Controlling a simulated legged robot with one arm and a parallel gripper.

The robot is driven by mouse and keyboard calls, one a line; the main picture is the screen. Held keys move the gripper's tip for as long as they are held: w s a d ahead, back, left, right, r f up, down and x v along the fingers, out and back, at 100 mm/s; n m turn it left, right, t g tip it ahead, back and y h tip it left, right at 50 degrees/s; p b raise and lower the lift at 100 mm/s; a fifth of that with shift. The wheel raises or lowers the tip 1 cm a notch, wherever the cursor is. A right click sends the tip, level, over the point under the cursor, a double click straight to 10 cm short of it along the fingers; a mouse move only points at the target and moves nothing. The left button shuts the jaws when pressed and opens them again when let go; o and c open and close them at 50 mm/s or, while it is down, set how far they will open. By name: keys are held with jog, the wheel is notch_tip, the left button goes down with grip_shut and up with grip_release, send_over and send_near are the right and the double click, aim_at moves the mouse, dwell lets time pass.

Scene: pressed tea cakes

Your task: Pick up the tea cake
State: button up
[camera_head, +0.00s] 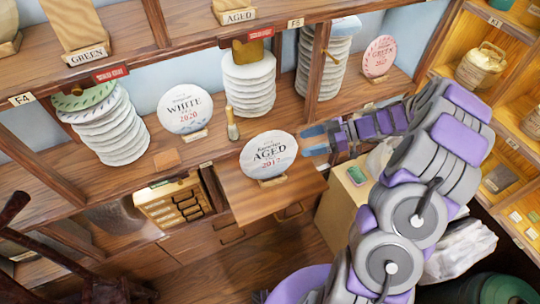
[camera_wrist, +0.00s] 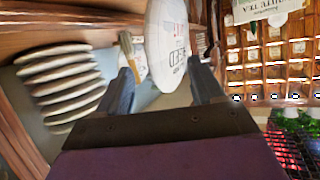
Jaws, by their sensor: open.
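A round white tea cake (camera_head: 268,152) labelled AGED 2012 stands tilted on a small wooden stand, on a pulled-out wooden board (camera_head: 245,200). My gripper (camera_head: 309,141) is open, its blue fingertips close to the cake's right edge. In the wrist view the tea cake (camera_wrist: 168,45) shows nearly edge-on between the two fingers of my gripper (camera_wrist: 163,82), at about their tips. I cannot tell whether a finger touches it. Other displayed cakes are WHITE 2020 (camera_head: 185,108) on the left and a pink GREEN one (camera_head: 380,57) at the back right.
Stacks of wrapped cakes stand at the left (camera_head: 112,135), middle (camera_head: 249,85) and right (camera_head: 325,60). A brush (camera_head: 233,126) stands just behind the cake. A small drawer box (camera_head: 175,203) is left of the board. Wooden dividers bound the shelf bays.

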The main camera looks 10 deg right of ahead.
aim_at(293, 145)
jog(key=shift+x, duration=3.15)
jog(key=shift+r, duration=0.2)
grip_shut()
